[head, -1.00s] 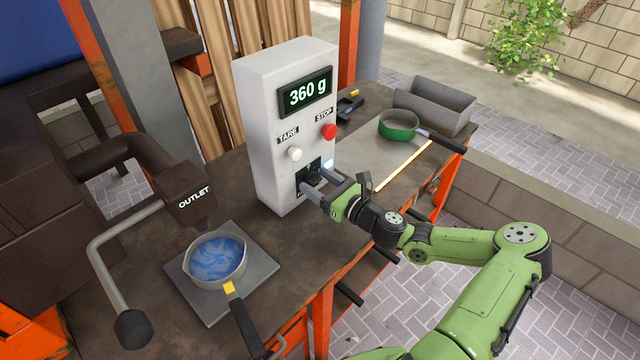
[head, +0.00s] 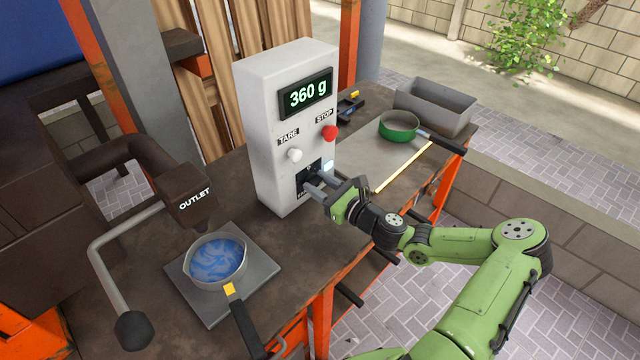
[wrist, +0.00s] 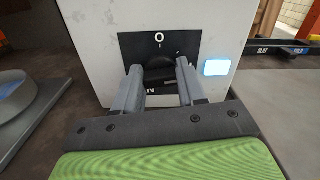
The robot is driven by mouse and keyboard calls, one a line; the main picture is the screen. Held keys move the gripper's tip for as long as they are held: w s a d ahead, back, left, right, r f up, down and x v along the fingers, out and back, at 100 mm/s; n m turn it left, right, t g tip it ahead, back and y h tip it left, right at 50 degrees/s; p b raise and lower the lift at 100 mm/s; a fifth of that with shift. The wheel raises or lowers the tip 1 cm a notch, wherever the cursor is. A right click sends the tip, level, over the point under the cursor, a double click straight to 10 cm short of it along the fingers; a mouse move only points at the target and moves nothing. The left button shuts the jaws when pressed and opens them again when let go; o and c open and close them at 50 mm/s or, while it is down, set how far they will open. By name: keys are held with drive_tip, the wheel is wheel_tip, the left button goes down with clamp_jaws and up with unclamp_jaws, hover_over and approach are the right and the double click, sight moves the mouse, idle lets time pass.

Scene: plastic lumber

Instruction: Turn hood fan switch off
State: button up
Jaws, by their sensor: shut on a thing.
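The switch is a dark rotary knob (wrist: 158,72) on a black plate (wrist: 130,45) low on the front of a white control box (head: 268,130). The plate has a white "O" at its top and lettering at its bottom, partly hidden by my fingers. My gripper (head: 315,181) is at the plate, its two grey fingers on either side of the knob and shut on it. The knob's exact pointing direction is hard to tell. A small lamp (wrist: 217,68) right of the plate glows pale blue; it also shows in the head view (head: 328,166).
Above the plate are a white TARE button (head: 294,155), a red STOP button (head: 329,132) and a display (head: 306,93) reading 360 g. A pan with blue material (head: 218,262) sits left under the outlet (head: 192,200). A green-rimmed pan (head: 398,126) and a grey bin (head: 436,105) stand right.

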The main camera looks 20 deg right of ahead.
drive_tip(key=n, duration=0.4)
drive_tip(key=shift+a+f, duration=0.1)
drive_tip(key=n+b, duration=0.2)
drive_tip(key=n, duration=0.2)
drive_tip(key=shift+s+f, duration=0.1)
drive_tip(key=shift+f, duration=0.05)
drive_tip(key=n+b, duration=0.2)
drive_tip(key=n, duration=0.1)
drive_tip(key=shift+a+f+n, duration=0.1)
drive_tip(key=shift+n, duration=0.3)
drive_tip(key=shift+n+b, duration=1.75)
drive_tip(key=shift+n, duration=0.45)
drive_tip(key=o, duration=1.1)
drive_tip(key=shift+c, duration=0.2)
drive_tip(key=p+v, duration=0.1)
drive_tip(key=v, duration=1.5)
